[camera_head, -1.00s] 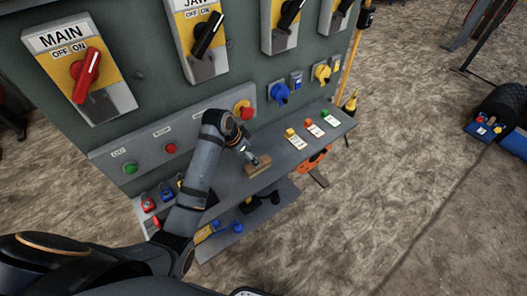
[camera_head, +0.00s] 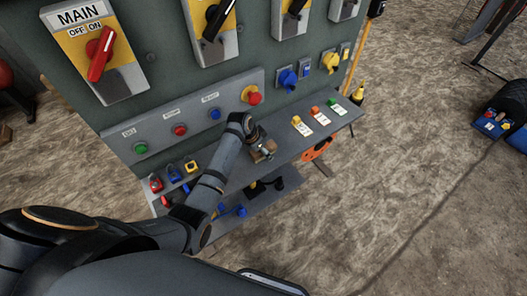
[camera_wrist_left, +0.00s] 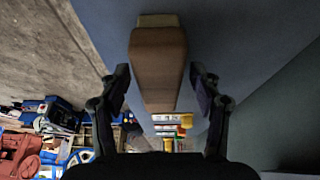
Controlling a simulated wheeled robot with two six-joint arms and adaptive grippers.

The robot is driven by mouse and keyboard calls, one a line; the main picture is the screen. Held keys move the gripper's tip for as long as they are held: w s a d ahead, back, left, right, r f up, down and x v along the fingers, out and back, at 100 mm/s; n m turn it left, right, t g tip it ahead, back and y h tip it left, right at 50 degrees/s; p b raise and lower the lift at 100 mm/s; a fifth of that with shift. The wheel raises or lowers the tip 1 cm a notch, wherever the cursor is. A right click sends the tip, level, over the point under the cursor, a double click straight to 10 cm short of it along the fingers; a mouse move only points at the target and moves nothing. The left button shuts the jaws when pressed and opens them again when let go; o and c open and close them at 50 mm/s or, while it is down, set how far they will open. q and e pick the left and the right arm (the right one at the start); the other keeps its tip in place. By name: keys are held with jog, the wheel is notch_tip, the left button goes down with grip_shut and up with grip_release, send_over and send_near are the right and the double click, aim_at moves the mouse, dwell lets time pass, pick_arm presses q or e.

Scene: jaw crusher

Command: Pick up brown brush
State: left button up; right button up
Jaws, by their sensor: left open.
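The brown brush (camera_head: 258,157) lies on the upper grey shelf of the control panel, partly hidden by my left gripper (camera_head: 264,148). In the left wrist view the brush (camera_wrist_left: 158,62) is a brown block with a paler strip at its far end. It sits between the two open fingers of my left gripper (camera_wrist_left: 160,88), with a visible gap on each side. My right gripper is not in view.
Yellow, orange and green tagged locks (camera_head: 316,113) lie to the right on the shelf (camera_head: 290,146). Red, blue and yellow padlocks (camera_head: 174,174) are at the left. A red emergency button (camera_head: 253,97) and other buttons stick out above. A lower shelf (camera_head: 262,207) holds dark items.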

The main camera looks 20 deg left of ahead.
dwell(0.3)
pick_arm(q)
jog(key=shift+f, duration=0.25)
dwell(0.4)
jog(key=c, duration=1.3)
